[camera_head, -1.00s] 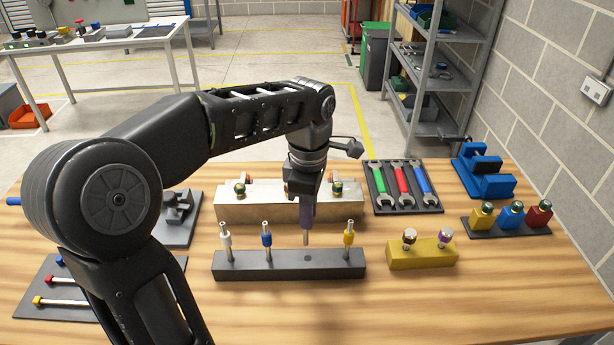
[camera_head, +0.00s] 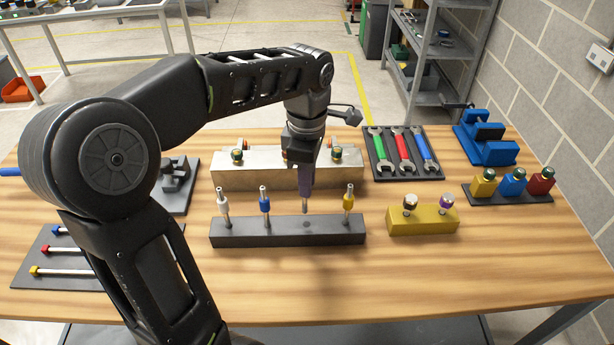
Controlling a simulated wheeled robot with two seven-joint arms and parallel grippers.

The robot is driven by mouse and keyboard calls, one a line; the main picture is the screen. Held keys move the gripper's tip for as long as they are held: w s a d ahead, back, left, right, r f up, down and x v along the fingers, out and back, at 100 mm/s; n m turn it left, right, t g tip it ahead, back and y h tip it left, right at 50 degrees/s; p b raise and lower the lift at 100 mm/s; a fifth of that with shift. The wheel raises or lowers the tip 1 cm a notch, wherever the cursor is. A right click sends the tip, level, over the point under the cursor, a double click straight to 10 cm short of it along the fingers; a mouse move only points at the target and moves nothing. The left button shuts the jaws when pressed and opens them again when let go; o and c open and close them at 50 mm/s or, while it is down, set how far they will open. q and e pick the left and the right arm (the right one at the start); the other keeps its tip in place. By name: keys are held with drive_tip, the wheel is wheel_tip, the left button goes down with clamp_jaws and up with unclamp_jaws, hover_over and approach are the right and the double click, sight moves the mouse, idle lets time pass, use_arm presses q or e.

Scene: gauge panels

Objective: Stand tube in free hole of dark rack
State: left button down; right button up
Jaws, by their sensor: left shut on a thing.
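The dark rack (camera_head: 288,231) is a long bar across the middle of the table. It holds a white-collared tube (camera_head: 223,206), a blue-collared tube (camera_head: 265,206) and a yellow-collared tube (camera_head: 348,204), all upright. A bare hole (camera_head: 307,223) shows between the blue and yellow ones. My left gripper (camera_head: 305,190) points down above this hole, shut on a tube. The held tube's thin metal lower end (camera_head: 305,206) sticks out below the fingers, about upright. Its tip appears just above the hole; the rest is hidden by the gripper. My right gripper is not in view.
A pale metal block (camera_head: 232,176) with several knobs stands close behind the gripper. A yellow block (camera_head: 422,222) with two knobs is to the right. A wrench tray (camera_head: 379,172) and blue vise (camera_head: 487,148) lie behind it. The table front is clear.

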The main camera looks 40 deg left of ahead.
use_arm(q)
drive_tip(key=shift+f+b, duration=0.85)
drive_tip(key=shift+f, duration=0.6)
drive_tip(key=shift+w+d, duration=0.1)
drive_tip(key=shift+d, duration=0.15)
drive_tip(key=shift+f+b, duration=2.15)
drive_tip(key=shift+f, duration=0.55)
drive_tip(key=c, duration=1.2)
unclamp_jaws()
